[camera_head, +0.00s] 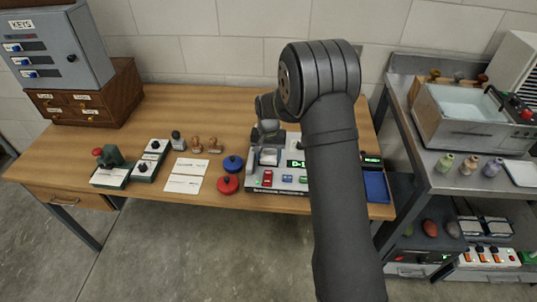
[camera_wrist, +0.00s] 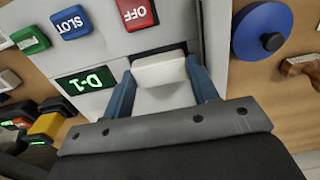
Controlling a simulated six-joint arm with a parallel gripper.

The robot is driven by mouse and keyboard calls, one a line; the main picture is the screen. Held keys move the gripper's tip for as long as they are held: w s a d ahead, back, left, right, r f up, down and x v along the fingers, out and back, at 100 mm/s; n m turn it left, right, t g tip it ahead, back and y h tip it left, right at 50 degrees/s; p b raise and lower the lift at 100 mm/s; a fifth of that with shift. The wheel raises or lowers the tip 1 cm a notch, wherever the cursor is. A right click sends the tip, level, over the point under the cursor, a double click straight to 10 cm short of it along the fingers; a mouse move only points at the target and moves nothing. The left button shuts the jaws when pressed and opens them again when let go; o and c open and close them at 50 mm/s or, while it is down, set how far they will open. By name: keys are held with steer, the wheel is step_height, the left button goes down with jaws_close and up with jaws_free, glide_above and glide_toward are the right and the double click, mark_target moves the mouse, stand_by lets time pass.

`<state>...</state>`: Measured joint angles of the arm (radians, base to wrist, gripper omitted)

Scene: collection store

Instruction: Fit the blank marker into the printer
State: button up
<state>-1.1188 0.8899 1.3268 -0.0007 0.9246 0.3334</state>
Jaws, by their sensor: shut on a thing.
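The blank marker (camera_wrist: 158,70) is a small white block between the two blue fingers of my gripper (camera_wrist: 161,80) in the wrist view. My gripper is shut on it, over the pale grey face of the printer (camera_wrist: 207,13). In the head view my gripper (camera_head: 268,143) points down at the left part of the printer (camera_head: 258,188).
A blue round pad (camera_head: 233,164) and a red round pad (camera_head: 228,184) lie just left of the printer. Wooden stamps (camera_head: 214,145), white cards (camera_head: 187,166) and small green-based devices (camera_head: 110,176) stand farther left. A blue tray (camera_head: 375,186) lies right, partly behind my arm.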

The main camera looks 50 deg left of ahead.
steer(key=shift+f, duration=0.3)
steer(key=o, duration=1)
steer(key=shift+o, duration=0.2)
steer(key=shift+s, duration=0.1)
steer(key=shift+a+r, duration=0.1)
step_height(320, 180, up, 17)
steer(key=shift+d+r, duration=0.15)
steer(key=shift+d, duration=0.05)
step_height(320, 180, down, 13)
steer(key=shift+a+r, duration=0.1)
stand_by(0.4)
